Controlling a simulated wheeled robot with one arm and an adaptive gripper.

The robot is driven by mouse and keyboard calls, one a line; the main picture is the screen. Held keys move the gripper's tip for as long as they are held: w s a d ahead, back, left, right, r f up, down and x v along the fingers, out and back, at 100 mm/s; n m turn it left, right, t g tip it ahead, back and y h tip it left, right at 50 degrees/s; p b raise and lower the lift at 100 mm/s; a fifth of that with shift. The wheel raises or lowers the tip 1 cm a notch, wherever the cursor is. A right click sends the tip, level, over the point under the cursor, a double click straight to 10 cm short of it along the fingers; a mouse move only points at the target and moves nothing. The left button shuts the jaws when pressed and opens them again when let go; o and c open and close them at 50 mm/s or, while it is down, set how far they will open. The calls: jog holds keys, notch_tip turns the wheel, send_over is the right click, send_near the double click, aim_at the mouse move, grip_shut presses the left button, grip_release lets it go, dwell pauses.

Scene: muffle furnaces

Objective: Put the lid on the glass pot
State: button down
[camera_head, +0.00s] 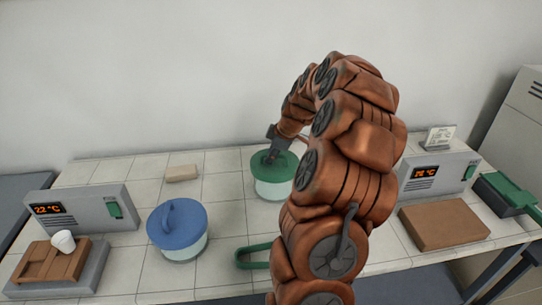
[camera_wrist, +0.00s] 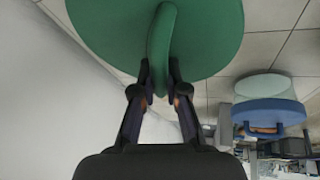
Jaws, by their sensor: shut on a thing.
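The round green lid (camera_head: 286,165) has an arched handle and sits over the glass pot (camera_head: 271,191) at the back middle of the table in the head view. It looks level and lined up with the pot; I cannot tell whether it rests on the rim. My gripper (camera_head: 270,154) is shut on the lid's handle from above. In the wrist view my gripper (camera_wrist: 160,88) has a fingertip on each side of the handle, and the green lid (camera_wrist: 215,35) fills the top. The pot is hidden there, and my arm covers the area to its right in the head view.
A blue-lidded glass pot (camera_head: 177,226) stands to the left. A green loop-shaped thing (camera_head: 255,257) lies in front. Furnace-like boxes with displays (camera_head: 86,212) (camera_head: 437,174) stand left and right. A brown board (camera_head: 443,224) lies at right, a tan block (camera_head: 182,173) at the back.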

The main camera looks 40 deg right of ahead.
jog(key=shift+f+b, duration=0.65)
jog(key=shift+f, duration=0.2)
dwell(0.4)
jog(key=c, duration=1.1)
grip_release()
jog(key=shift+r, duration=0.1)
jog(key=v, duration=1.1)
jog(key=shift+s+r, duration=0.25)
jog(key=shift+r, duration=0.1)
